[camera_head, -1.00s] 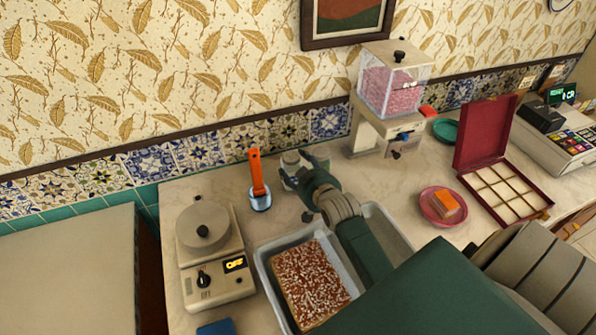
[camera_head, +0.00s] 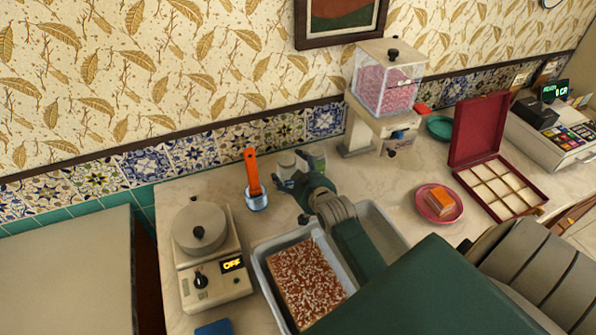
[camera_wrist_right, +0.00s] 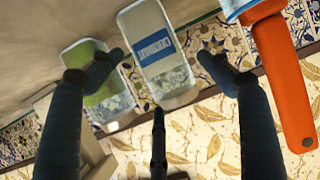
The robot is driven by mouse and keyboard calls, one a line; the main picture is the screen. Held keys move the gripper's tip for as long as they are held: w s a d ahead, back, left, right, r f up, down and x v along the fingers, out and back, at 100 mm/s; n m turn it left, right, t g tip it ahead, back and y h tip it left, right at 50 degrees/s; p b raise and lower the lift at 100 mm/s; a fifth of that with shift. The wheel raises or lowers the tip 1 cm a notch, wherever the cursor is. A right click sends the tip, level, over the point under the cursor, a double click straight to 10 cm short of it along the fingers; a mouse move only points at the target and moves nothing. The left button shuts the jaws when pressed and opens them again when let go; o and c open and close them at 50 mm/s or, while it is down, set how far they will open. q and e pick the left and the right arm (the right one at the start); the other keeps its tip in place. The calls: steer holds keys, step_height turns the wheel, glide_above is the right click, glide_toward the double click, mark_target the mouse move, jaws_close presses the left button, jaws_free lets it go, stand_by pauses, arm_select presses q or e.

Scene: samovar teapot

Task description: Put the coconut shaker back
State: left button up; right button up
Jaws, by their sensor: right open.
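The coconut shaker (camera_head: 287,160) stands on the counter near the tiled wall, partly hidden behind my right gripper (camera_head: 292,179). In the right wrist view the shaker (camera_wrist_right: 156,48) is clear, with a blue label reading coconut and white flakes inside. The fingers of my right gripper (camera_wrist_right: 160,58) are spread wide, one on each side of the shaker, with visible gaps. A similar jar with a green label (camera_wrist_right: 98,85) stands beside it, behind one finger; it also shows in the head view (camera_head: 317,159). My left gripper is not in view.
An orange-handled tool (camera_head: 253,175) stands in a holder left of the shaker. A tray (camera_head: 262,272) with a flake-topped slab (camera_head: 305,282) lies in front. A scale-like appliance (camera_head: 207,245) is at left, a pink-filled dispenser (camera_head: 388,85) at right.

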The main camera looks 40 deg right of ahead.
steer(key=shift+s+r, duration=0.1)
steer(key=shift+s, duration=0.3)
steer(key=b+v, duration=0.2)
steer(key=v, duration=0.9)
steer(key=shift+r, duration=0.2)
steer(key=shift+s+a+f, duration=0.1)
steer(key=shift+s, duration=0.05)
